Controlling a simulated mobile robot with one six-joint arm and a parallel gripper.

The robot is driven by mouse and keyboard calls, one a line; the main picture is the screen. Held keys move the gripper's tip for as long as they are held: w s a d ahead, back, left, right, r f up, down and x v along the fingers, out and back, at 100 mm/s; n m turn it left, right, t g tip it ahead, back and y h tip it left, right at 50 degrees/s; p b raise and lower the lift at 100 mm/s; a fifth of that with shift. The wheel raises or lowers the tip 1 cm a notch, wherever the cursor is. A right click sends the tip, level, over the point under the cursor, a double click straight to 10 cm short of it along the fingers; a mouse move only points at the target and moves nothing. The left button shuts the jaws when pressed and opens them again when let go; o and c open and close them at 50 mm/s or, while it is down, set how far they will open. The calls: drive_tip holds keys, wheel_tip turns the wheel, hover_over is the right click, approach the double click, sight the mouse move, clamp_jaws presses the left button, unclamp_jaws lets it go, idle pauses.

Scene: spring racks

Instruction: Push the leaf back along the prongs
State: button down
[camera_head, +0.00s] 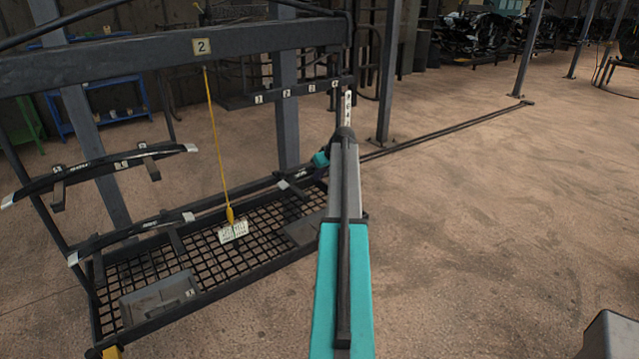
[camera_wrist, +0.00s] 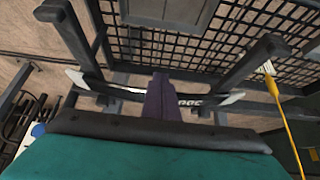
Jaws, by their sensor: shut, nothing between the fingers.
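The leaf is a dark, slightly curved bar with pale ends (camera_wrist: 120,92). In the wrist view it lies across two dark prongs, a left prong (camera_wrist: 68,28) and a right prong (camera_wrist: 262,52). My gripper (camera_wrist: 160,76) shows as narrow purple fingers, shut and empty, overlapping the leaf's middle. I cannot tell whether they touch it. In the head view a pale leaf end (camera_head: 283,185) shows in the right bay. My arm hides the rest of that leaf, and my gripper is not clearly visible there.
The rack has a top beam (camera_head: 120,62) and a mesh shelf (camera_head: 150,262). A yellow cord (camera_head: 216,140) with a tag hangs in it. Two other leaves, upper (camera_head: 100,170) and lower (camera_head: 130,234), sit at left. A grey bin (camera_head: 160,300) is on the shelf. Floor at right is open.

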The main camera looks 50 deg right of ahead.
drive_tip(key=shift+w+d, duration=0.25)
drive_tip(key=shift+w, duration=0.45)
drive_tip(key=shift+w+d, duration=0.25)
drive_tip(key=shift+w, duration=0.45)
drive_tip(key=s+a, duration=0.2)
drive_tip(key=s, duration=0.3)
drive_tip(key=shift+s+b, duration=0.3)
drive_tip(key=shift+s, duration=0.1)
drive_tip(key=shift+s, duration=0.1)
idle(0.7)
